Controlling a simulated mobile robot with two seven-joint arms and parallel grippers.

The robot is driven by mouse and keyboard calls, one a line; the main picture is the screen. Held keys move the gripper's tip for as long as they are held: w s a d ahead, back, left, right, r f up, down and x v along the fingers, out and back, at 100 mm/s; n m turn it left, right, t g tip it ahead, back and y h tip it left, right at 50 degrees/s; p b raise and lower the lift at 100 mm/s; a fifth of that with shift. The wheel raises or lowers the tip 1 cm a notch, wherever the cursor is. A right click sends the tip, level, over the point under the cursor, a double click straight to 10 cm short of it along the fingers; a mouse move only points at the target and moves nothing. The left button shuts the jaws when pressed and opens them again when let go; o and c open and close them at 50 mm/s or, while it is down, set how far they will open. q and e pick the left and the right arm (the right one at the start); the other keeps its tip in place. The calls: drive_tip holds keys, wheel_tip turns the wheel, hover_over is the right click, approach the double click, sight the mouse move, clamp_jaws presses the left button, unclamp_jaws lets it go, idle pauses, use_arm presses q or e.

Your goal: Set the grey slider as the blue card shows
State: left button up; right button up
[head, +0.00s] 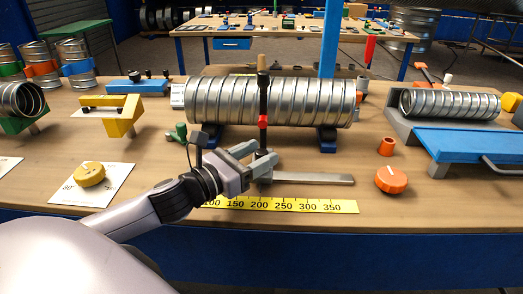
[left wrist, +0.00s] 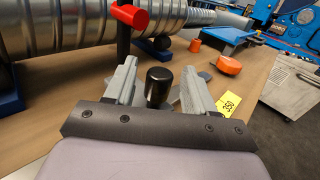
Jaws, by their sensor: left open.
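A yellow scale strip (head: 285,205) with numbers from about 100 to 350 lies along the table's front edge. A grey bar (head: 315,179) lies behind it. My left gripper (head: 262,158) is open at the left end of this bar. In the left wrist view a black knob (left wrist: 158,84) stands between the open fingers (left wrist: 160,80), with gaps on both sides; I take it as the grey slider's handle. The slider's body is mostly hidden by the gripper. I cannot make out a blue card. My right gripper is not in view.
A spiral duct (head: 215,101) lies behind the gripper, with a red-handled black post (head: 263,122) in front. An orange knob (head: 391,179) stands to the right, a yellow knob (head: 89,174) on a white card to the left. A blue plate (head: 465,145) is far right.

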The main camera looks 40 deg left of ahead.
use_arm(q)
drive_tip(key=shift+x, duration=0.8)
drive_tip(key=shift+s, duration=0.1)
drive_tip(key=shift+c, duration=0.3)
clamp_jaws()
drive_tip(key=shift+s+a, duration=0.45)
drive_tip(key=shift+a, duration=0.25)
drive_tip(key=shift+s+a, duration=0.4)
drive_tip(key=shift+a, duration=0.3)
drive_tip(key=shift+s+a, duration=0.45)
drive_tip(key=shift+a, duration=0.3)
drive_tip(key=shift+o, duration=0.3)
unclamp_jaws()
drive_tip(key=shift+s, duration=0.1)
drive_tip(key=shift+s+a, duration=0.15)
drive_tip(key=shift+s, duration=0.35)
drive_tip(key=shift+v, duration=2.95)
